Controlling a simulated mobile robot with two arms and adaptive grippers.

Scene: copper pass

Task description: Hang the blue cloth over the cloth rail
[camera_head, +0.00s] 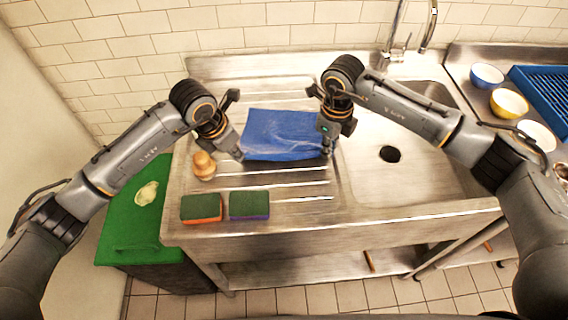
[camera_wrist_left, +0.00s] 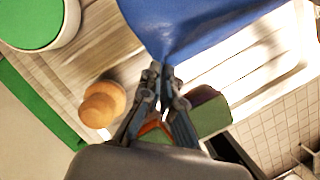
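The blue cloth (camera_head: 283,135) lies spread on the steel drainboard, between my two grippers. My left gripper (camera_head: 239,156) is at its near left corner. In the left wrist view the cloth (camera_wrist_left: 195,22) draws to a creased point at the left gripper's (camera_wrist_left: 163,70) closed fingertips, so it is shut on the cloth. My right gripper (camera_head: 326,152) is at the near right corner, its fingers close together on the cloth's edge; its tips are small in view. I cannot pick out a cloth rail in either view.
A wooden knobbed object (camera_head: 204,166) stands left of the cloth. An orange-and-green sponge (camera_head: 201,208) and a purple-and-green sponge (camera_head: 249,205) lie in front. The sink basin (camera_head: 400,178) is right, its faucet (camera_head: 398,52) behind. Bowls (camera_head: 509,103) stand far right; a green surface (camera_head: 128,220) is left.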

